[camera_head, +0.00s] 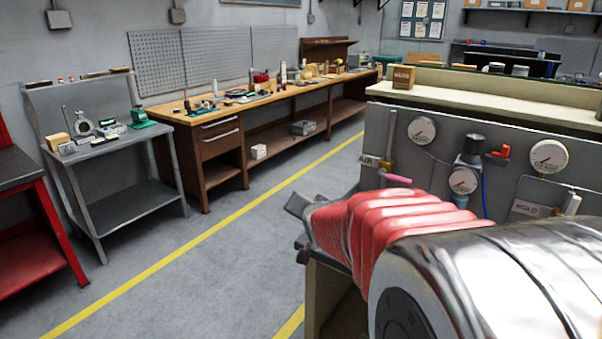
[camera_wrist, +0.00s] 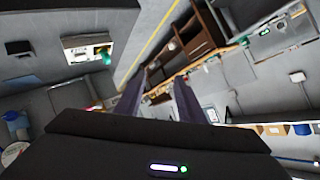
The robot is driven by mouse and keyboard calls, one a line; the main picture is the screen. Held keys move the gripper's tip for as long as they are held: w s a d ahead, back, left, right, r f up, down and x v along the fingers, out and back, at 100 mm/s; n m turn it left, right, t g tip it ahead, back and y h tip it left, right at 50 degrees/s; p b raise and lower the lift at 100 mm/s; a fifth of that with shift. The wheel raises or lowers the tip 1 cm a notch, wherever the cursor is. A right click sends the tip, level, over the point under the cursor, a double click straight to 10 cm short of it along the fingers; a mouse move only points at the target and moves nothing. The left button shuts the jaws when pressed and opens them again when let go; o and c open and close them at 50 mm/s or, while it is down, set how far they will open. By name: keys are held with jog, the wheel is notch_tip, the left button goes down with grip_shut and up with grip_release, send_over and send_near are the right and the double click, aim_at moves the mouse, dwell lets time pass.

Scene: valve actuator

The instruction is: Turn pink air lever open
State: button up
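The pink air lever (camera_head: 397,179) shows in the head view as a short pink handle beside the AIR label (camera_head: 369,161), low on the left of the grey valve panel (camera_head: 385,122). It points to the right, and my red-sleeved arm hides what lies below it. My gripper (camera_wrist: 158,98) shows in the wrist view as two dark fingers spread apart with nothing between them. In the head view, a grey end part of my arm (camera_head: 297,205) juts out left of the panel, apart from the lever. The wrist view does not clearly show the lever.
The panel also carries gauges (camera_head: 422,130), a regulator (camera_head: 469,160) with a blue hose, an orange-red lever (camera_head: 499,152) and the WORLD plate (camera_head: 533,209). Open floor (camera_head: 215,265) lies to the left, before a long wooden workbench (camera_head: 250,105).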

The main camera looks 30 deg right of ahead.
jog(key=w+d+f+m+t+h, duration=0.1)
jog(key=d+m, duration=0.1)
jog(key=d, duration=0.4)
jog(key=w+d+f+m+h, duration=0.1)
jog(key=w+d+m+h, duration=0.15)
jog(key=d, duration=0.45)
jog(key=m+t+h, duration=0.2)
jog(key=m+h, duration=0.4)
jog(key=m, duration=0.3)
send_near(402, 181)
jog(key=s+a+f, duration=0.1)
jog(key=s, duration=0.1)
jog(key=shift+s+a+f, duration=0.15)
jog(key=shift+a+f, duration=0.05)
jog(key=shift+t, duration=0.3)
jog(key=shift+x, duration=6.9)
jog(key=shift+f, duration=0.1)
grip_shut()
